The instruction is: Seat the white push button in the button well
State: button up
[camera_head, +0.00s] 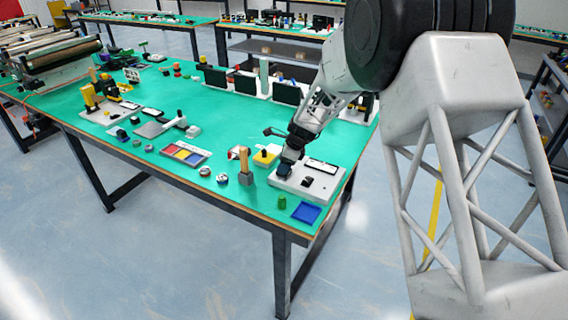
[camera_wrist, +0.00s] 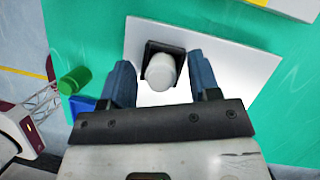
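The white push button (camera_wrist: 161,73) shows in the wrist view as a short, rounded white cylinder. It stands at the black square button well (camera_wrist: 152,47) on a white panel (camera_wrist: 228,68), covering much of the well. I cannot tell how deep it sits. My gripper (camera_wrist: 162,72) is open, with one blue finger on each side of the button and a gap showing on both sides. In the head view my gripper (camera_head: 286,168) is low over the left part of the white panel (camera_head: 325,190); the button is hidden there.
A green cylinder (camera_head: 282,202) and a blue tray (camera_head: 306,212) lie near the table's front edge. A yellow block (camera_head: 266,156) and a wooden-handled tool (camera_head: 244,165) stand left of the panel. A black piece (camera_head: 307,182) sits on the panel to the right.

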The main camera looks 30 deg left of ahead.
jog(key=shift+r, duration=0.1)
jog(key=v, duration=1.2)
dwell(1.0)
jog(key=s+d+r+n+t, duration=0.15)
jog(key=s+d+r, duration=0.3)
jog(key=d, duration=0.65)
jog(key=s+d+r+n+h, duration=0.1)
jog(key=s+d+r+n, duration=0.4)
jog(key=d, duration=0.6)
jog(key=s+d+r+t, duration=0.1)
jog(key=s+d+r, duration=0.2)
jog(key=d+r, duration=0.6)
jog(key=s+d+f+n+t+h, duration=0.2)
jog(key=s+d+n, duration=0.5)
jog(key=s+d, duration=1.8)
jog(key=s+f+h, duration=0.1)
jog(key=s+f, duration=0.1)
jog(key=shift+s+d, duration=0.3)
jog(key=shift+s, duration=0.1)
